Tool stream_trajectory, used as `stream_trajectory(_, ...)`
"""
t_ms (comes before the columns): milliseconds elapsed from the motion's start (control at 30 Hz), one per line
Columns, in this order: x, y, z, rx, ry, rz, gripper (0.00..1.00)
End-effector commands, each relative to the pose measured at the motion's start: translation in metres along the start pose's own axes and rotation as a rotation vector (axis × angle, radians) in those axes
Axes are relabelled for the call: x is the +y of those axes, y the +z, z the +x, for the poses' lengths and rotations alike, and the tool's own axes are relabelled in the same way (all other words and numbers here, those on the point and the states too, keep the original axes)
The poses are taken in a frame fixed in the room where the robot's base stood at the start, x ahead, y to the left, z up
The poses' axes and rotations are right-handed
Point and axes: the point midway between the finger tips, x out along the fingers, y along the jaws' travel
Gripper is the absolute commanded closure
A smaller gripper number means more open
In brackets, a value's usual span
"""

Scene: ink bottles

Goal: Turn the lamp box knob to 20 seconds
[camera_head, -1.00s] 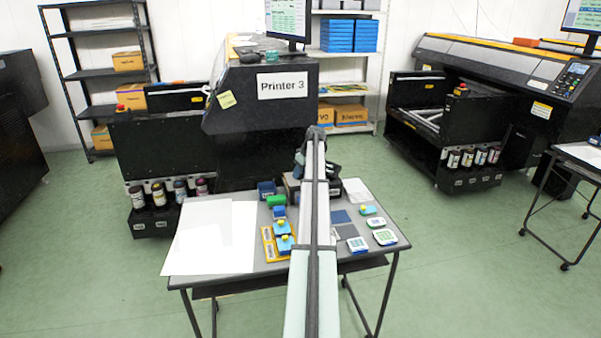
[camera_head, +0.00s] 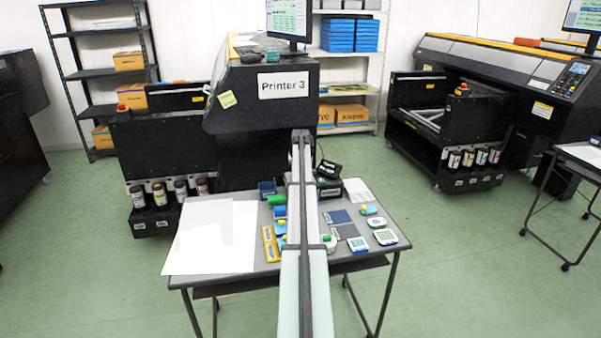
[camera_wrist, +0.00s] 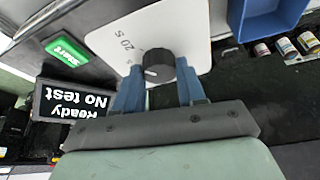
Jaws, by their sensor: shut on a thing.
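The black lamp box knob (camera_wrist: 158,65) sits on a white dial plate (camera_wrist: 185,30) in the wrist view. A "20 S" mark (camera_wrist: 127,44) shows to the upper left of the knob. A small pale mark is on the knob, but I cannot tell exactly where it points. My gripper (camera_wrist: 160,85) is shut on the knob, with a blue finger on each side. The display (camera_wrist: 72,102) reads "Ready No test", upside down in this view. A green Start button (camera_wrist: 67,50) is above it. In the head view the lamp box (camera_head: 330,187) is partly behind my arm, which hides my gripper.
A blue bin (camera_wrist: 262,18) is close to the dial plate in the wrist view. On the table, white sheets (camera_head: 212,240) lie at left, and a yellow rack (camera_head: 269,245) and small white-and-green devices (camera_head: 386,237) lie nearer the front. Printer 3 (camera_head: 260,95) stands behind.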

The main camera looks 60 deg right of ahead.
Motion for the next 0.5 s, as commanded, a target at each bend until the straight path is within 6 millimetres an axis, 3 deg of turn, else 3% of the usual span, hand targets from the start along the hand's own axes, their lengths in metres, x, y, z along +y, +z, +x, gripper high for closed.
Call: stream_trajectory(500, -0.0010, -0.0001, 0.0004, -0.001, 0.059, 0.144, 0.91)
